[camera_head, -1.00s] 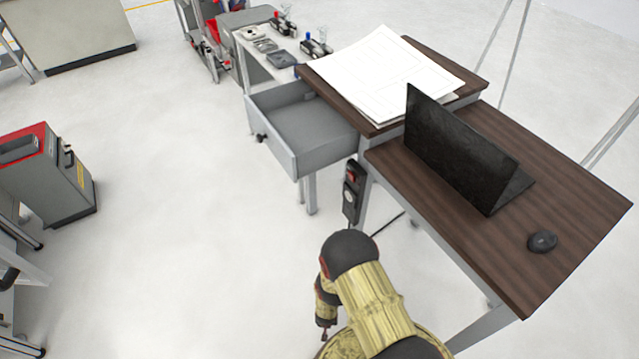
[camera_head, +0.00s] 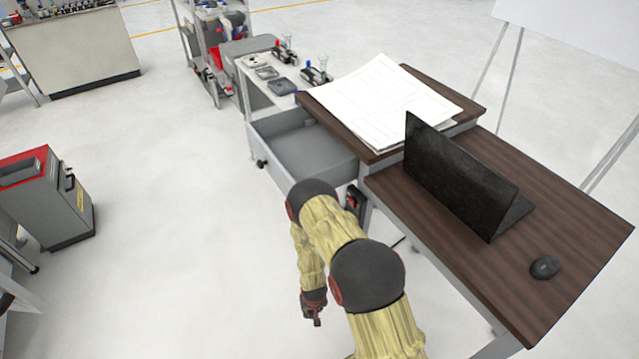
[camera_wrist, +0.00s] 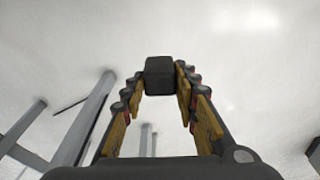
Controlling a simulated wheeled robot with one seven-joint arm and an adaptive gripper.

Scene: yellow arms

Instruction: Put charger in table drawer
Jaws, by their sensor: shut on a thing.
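The charger (camera_wrist: 159,75) is a small dark block held between the fingertips of my gripper (camera_wrist: 160,90) in the wrist view. My gripper is shut on it. In the head view my gripper (camera_head: 314,312) hangs low over the floor, left of my arm, and the charger is too small to make out there. The grey table drawer (camera_head: 272,168) is pulled open at the left of the dark wooden table (camera_head: 475,100). The drawer looks empty where I can see inside. My gripper is apart from the drawer, lower in the picture; my arm's upper joint overlaps the drawer's near corner.
Papers (camera_head: 380,100) lie on the raised tabletop. A black laptop (camera_head: 455,175) and a mouse (camera_head: 545,267) are on the lower tabletop (camera_head: 570,200). A power strip (camera_head: 354,198) is fixed beside the table leg, partly hidden. A grey-red case (camera_head: 50,200) stands left. The floor between is clear.

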